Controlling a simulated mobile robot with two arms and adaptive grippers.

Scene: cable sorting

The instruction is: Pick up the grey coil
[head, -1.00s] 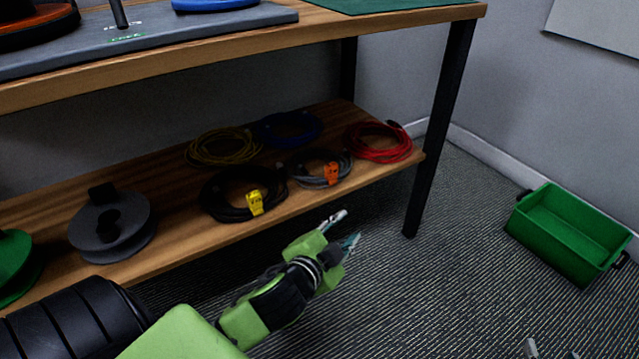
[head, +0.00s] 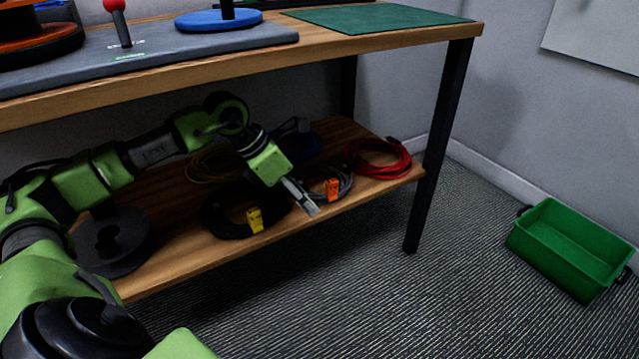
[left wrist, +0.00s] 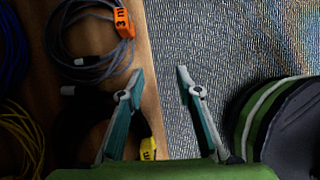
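The grey coil (head: 346,184) lies on the lower wooden shelf near its front edge, with an orange tag (head: 333,188) on it. In the left wrist view the grey coil (left wrist: 98,74) is at the upper left, its tag reading "3 m". My left gripper (head: 312,210) is open and empty, just left of and in front of the coil, partly covering its left side in the head view. In the left wrist view the fingers (left wrist: 160,74) straddle the shelf's front edge line, apart from the coil. My right gripper is out of view.
A black coil (head: 222,218) with a yellow tag lies left of the grey one, and a red coil (head: 385,160) lies right. Yellow and blue coils lie behind. The tabletop (head: 390,44) is above the shelf. A table leg (head: 437,150) stands right; a green bin (head: 560,270) is on the floor.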

